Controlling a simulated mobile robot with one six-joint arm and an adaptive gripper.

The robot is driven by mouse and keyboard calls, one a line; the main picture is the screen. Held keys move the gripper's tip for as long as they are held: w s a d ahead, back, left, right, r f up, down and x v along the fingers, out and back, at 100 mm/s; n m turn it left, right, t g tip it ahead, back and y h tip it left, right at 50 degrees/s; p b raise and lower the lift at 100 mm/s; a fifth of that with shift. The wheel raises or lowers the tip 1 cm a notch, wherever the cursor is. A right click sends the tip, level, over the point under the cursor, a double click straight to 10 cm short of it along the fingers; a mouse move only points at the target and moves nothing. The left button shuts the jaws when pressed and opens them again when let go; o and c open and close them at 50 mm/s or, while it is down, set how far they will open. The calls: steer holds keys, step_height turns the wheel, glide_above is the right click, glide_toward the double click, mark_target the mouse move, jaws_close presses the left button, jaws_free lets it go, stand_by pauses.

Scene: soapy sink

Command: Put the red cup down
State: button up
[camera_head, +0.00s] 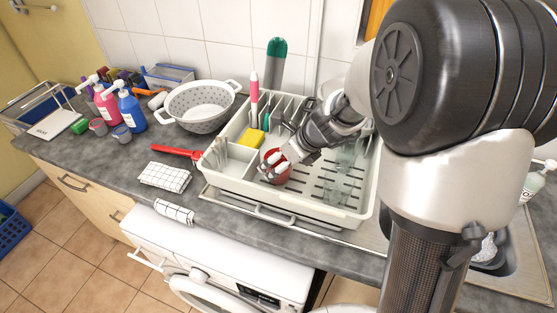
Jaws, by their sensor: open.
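The red cup (282,177) is in the white dish rack (223,178), near its front left, beside the cutlery compartments. My gripper (273,169) is over the cup, with its pale fingertips at the cup's near-left side and rim. The fingers are open. The gripper hides part of the cup, and I cannot tell whether the fingers touch it. The cup appears to rest on the rack's slatted floor, but its base is partly hidden.
Clear glasses (338,190) stand in the rack right of the cup. A yellow sponge (251,138) lies behind it. A white colander (200,107) and soap bottles (131,110) stand to the left. The sink (512,262) is at right. Counter left of the rack has free room.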

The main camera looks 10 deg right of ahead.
steer(key=s+r+n+p, duration=0.4)
steer(key=s+r+n, duration=0.3)
steer(key=s+r, duration=0.45)
steer(key=s+r+n+h, duration=0.1)
steer(key=s+r+n, duration=0.2)
steer(key=s+n, duration=0.5)
steer(key=s+r+n+h, duration=0.2)
steer(key=s+n, duration=0.7)
steer(key=n, duration=0.5)
steer(key=shift+d+r+g+h, duration=0.3)
steer(key=shift+d+r+g, duration=0.05)
steer(key=shift+r+g, duration=0.05)
steer(key=shift+w, duration=0.1)
